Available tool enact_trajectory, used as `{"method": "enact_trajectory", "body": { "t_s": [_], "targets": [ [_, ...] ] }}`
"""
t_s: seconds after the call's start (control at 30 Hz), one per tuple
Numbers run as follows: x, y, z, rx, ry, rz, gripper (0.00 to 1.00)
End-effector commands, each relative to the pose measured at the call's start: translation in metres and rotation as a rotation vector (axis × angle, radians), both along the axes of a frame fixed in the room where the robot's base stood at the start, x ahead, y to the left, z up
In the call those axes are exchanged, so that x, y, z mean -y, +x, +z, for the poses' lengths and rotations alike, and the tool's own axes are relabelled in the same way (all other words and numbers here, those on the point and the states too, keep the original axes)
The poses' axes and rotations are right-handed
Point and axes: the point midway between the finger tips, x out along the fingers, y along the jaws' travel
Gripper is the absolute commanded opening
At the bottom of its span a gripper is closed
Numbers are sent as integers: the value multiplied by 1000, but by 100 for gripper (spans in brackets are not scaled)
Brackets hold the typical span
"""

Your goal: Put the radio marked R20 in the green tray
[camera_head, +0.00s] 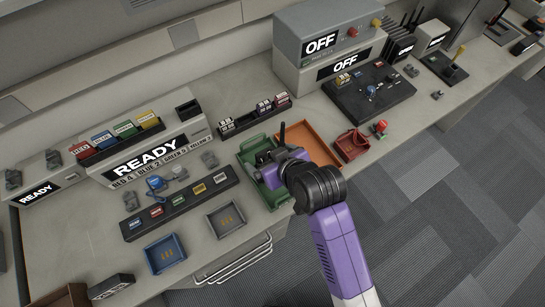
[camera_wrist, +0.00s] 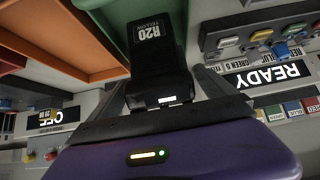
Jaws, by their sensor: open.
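The radio marked R20 (camera_wrist: 150,42) is black, with "R20 YELLOW" on its label, in the wrist view. In the head view only a dark body and upright antenna (camera_head: 282,133) show beside my wrist. The green tray (camera_head: 249,147) lies on the bench, and its green surface also shows behind the radio in the wrist view (camera_wrist: 112,12). My gripper (camera_wrist: 163,88) is open, with one finger on each side of the radio's lower part. In the head view my gripper (camera_head: 268,160) is over the green tray and hides much of its inside, so the radio's contact with the tray floor is unclear.
An orange tray (camera_head: 322,146) adjoins the green tray on the right. A red tray (camera_head: 352,146) lies further right. A black rack (camera_head: 255,117) with small items stands behind. Blue (camera_head: 165,254) and grey (camera_head: 226,219) trays lie to the left, near the front edge.

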Motion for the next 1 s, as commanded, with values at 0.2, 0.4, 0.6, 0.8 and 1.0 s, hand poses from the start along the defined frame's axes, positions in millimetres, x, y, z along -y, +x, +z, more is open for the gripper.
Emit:
{"method": "enact_trajectory", "body": {
  "t_s": [0.2,0.4,0.6,0.8,1.0],
  "targets": [
    [9,-12,17,2,1,-1,94],
    [25,-36,45,3,1,-1,94],
    [39,-57,71,2,1,-1,94],
    [46,-68,85,1,1,0,94],
    [48,-70,88,1,1,0,94]
  ]
}}
